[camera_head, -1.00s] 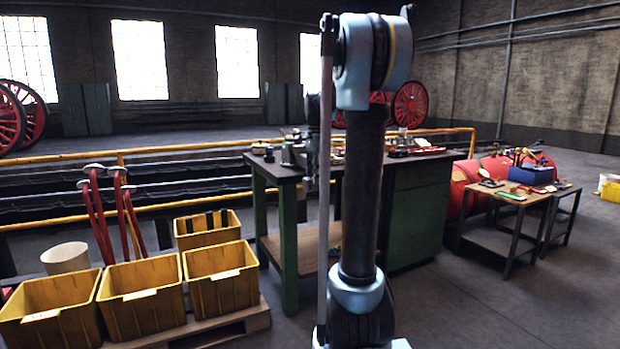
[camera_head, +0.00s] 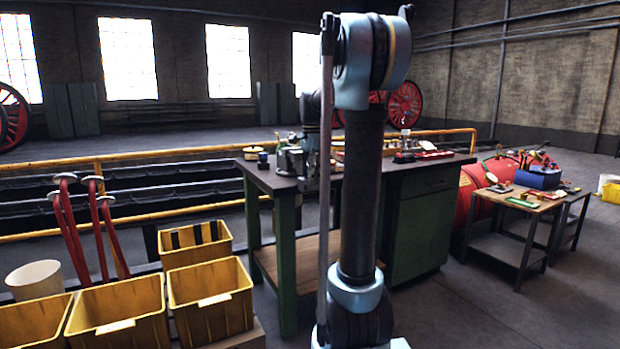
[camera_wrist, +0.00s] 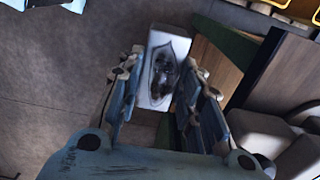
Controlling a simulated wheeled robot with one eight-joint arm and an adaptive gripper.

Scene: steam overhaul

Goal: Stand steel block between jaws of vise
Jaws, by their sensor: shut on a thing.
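A pale steel block (camera_wrist: 172,45) with a dark pointed mark on its face is held between the two fingers of my gripper (camera_wrist: 162,82) in the wrist view. The fingers are closed on its sides, and the block's far end sticks out beyond them. A grey vise (camera_head: 290,160) stands on the left part of the green workbench (camera_head: 262,181) in the head view, partly behind my arm. The gap between its jaws is too small to make out.
Yellow bins (camera_head: 212,300) and red-handled tools (camera_head: 68,235) stand left of the bench. A small side table (camera_head: 505,197) with a blue box (camera_head: 538,178) and a red tank (camera_head: 470,190) are to the right. The floor at right front is clear.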

